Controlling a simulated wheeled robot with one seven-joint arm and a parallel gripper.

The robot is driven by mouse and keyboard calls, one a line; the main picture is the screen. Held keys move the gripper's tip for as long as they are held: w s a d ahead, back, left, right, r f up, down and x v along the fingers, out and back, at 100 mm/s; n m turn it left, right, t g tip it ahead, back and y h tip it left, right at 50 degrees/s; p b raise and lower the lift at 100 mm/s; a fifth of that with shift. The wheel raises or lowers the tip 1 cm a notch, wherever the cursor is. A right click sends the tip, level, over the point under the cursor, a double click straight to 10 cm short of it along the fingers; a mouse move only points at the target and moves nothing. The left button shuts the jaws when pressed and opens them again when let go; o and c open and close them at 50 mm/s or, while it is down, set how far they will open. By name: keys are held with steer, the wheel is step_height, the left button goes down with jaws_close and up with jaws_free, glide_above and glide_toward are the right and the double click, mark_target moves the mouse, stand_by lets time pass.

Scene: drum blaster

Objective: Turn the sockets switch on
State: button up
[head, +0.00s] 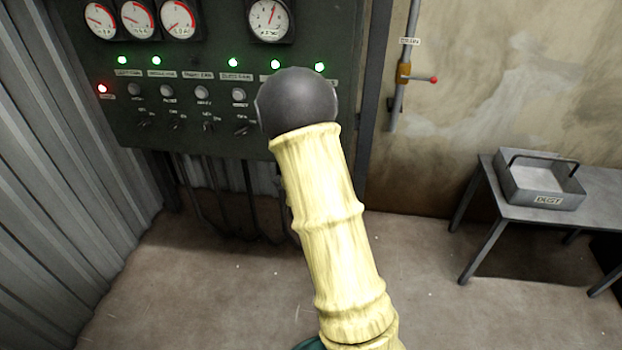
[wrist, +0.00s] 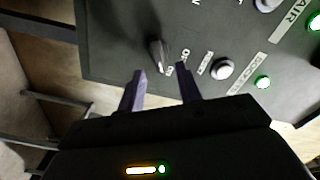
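In the wrist view, a dark rotary switch (wrist: 157,54) on the grey panel lies just beyond my gripper (wrist: 161,86), roughly between its fingertips. The two purple-grey fingers are apart with nothing between them; contact with the switch cannot be told. In the head view, the dark control panel (head: 60,65) carries a lower row of switches, including one at the right (head: 242,128). My arm hides the gripper and the panel's lower right part there.
In the head view, gauges (head: 181,19), green lamps (head: 233,62) and a red lamp (head: 102,89) sit on the panel. A pipe with a red-tipped valve (head: 405,76) is right of it. A table (head: 601,190) bears a metal tray (head: 510,188). The floor in front is clear.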

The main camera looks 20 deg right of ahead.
steer(key=p+v, duration=1.4)
steer(key=shift+p, duration=0.35)
stand_by(0.7)
